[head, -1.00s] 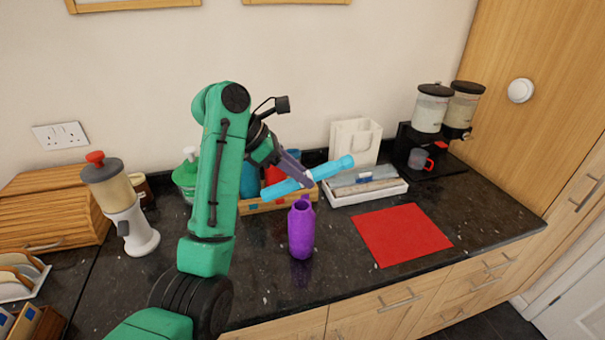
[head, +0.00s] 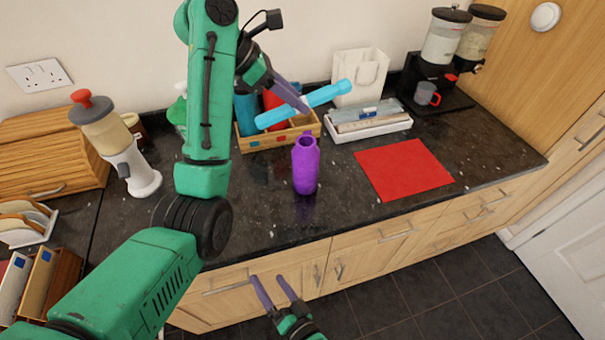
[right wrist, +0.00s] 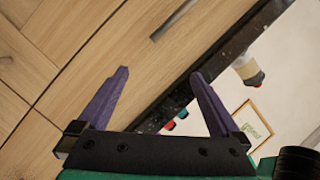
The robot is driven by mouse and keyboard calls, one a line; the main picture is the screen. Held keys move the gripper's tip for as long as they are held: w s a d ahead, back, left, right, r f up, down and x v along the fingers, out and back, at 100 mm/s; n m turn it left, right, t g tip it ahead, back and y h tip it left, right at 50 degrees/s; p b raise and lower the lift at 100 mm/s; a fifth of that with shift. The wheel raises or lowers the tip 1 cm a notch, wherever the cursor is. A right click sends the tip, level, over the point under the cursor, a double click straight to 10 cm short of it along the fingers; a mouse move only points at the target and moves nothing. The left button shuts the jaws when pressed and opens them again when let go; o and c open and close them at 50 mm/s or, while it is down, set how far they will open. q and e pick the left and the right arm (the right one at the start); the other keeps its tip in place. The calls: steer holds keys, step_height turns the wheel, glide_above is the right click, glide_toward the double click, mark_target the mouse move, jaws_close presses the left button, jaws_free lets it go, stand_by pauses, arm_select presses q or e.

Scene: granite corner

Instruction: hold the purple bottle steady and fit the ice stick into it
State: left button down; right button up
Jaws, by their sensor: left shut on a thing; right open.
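The purple bottle (head: 305,168) stands upright and open-topped on the dark counter, with nothing holding it. The ice stick (head: 325,95), a light blue rod, is tilted in the air behind and above the bottle, apart from it. My left gripper (head: 303,106) is shut on the ice stick near its middle. My right gripper (head: 274,292) is low in front of the cabinet doors, below the counter edge, open and empty. Its two spread fingers also show in the right wrist view (right wrist: 160,78), with cabinet wood beyond them. The right wrist view does not clearly show the bottle.
A red mat (head: 404,169) lies right of the bottle. Behind are a wooden organizer box (head: 280,138), a white tray (head: 370,129) and a white bag (head: 359,75). A dispenser (head: 118,140) stands at left. The counter around the bottle is clear.

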arm_select(q)
steer(key=shift+s+d+r, duration=0.1)
steer(key=shift+s, duration=0.05)
arm_select(e)
step_height(320, 180, up, 17)
steer(key=w+a+m+t, duration=0.1)
steer(key=a+m+t, duration=0.1)
steer(key=m+t, duration=0.5)
arm_select(q)
steer(key=shift+w, duration=0.25)
steer(key=shift+s, duration=0.1)
arm_select(e)
steer(key=m+g+h, duration=0.2)
steer(key=m+h, duration=0.8)
steer(key=m, duration=1.7)
glide_toward(306, 143)
arm_select(q)
steer(key=shift+s, duration=0.1)
arm_select(e)
steer(key=shift+w, duration=0.25)
steer(key=w, duration=1)
steer(key=shift+w+d, duration=0.2)
steer(key=shift+d, duration=0.1)
steer(key=shift+w, duration=0.25)
steer(key=shift+s, duration=0.1)
steer(key=shift+c, duration=0.3)
